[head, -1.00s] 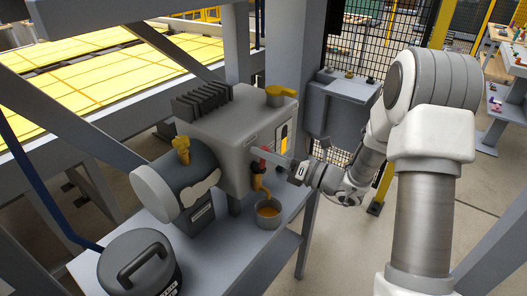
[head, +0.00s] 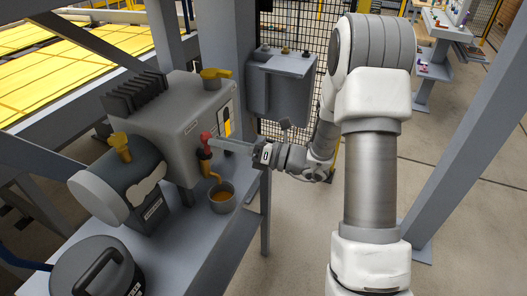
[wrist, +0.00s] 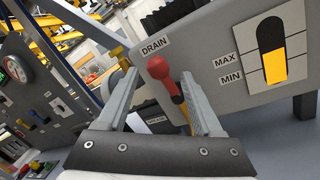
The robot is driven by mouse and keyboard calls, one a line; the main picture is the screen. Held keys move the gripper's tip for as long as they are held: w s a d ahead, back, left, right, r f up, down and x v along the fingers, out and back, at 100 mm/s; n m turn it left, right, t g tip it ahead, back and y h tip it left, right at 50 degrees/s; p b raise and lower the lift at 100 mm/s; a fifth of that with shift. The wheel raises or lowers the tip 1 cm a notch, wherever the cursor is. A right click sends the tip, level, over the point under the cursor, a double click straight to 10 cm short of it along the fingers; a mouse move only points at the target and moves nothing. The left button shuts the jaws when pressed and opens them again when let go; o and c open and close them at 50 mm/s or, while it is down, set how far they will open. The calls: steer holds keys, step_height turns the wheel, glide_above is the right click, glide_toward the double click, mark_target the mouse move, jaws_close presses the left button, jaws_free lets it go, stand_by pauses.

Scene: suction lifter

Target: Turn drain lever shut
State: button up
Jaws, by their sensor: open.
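In the wrist view the red knob (wrist: 158,68) stands between the two fingers, beside the "DRAIN" label. The lever's stem runs down and right from it. My gripper (wrist: 158,78) is open around the lever, with a gap on each side; contact is not clear. In the head view my gripper (head: 214,144) reaches the lever from the right. An orange spout (head: 205,165) hangs below the lever, and orange liquid runs into a grey cup (head: 222,203).
A sight glass (wrist: 272,52) with yellow liquid and MAX and MIN marks is right of the lever. A motor (head: 115,185) and a lidded canister (head: 95,270) stand left on the bench (head: 185,255). A grey post (head: 222,60) rises behind the tank.

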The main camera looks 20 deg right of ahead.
steer(key=v, duration=1.3)
steer(key=s+a+r+n+g+h+p, duration=0.1)
steer(key=s+a+r+n+g+h, duration=0.2)
steer(key=s+a+n+g, duration=0.35)
steer(key=s+a+r+n+g+h, duration=0.35)
steer(key=s+n, duration=0.35)
steer(key=n, duration=0.3)
steer(key=s+d+r+n+t+h+p, duration=0.1)
steer(key=s+d+r+n+t+h, duration=0.4)
steer(key=n+h, duration=0.5)
steer(key=shift+d+r+n+t, duration=0.65)
steer(key=shift+d+n, duration=0.5)
steer(key=shift+n, duration=0.9)
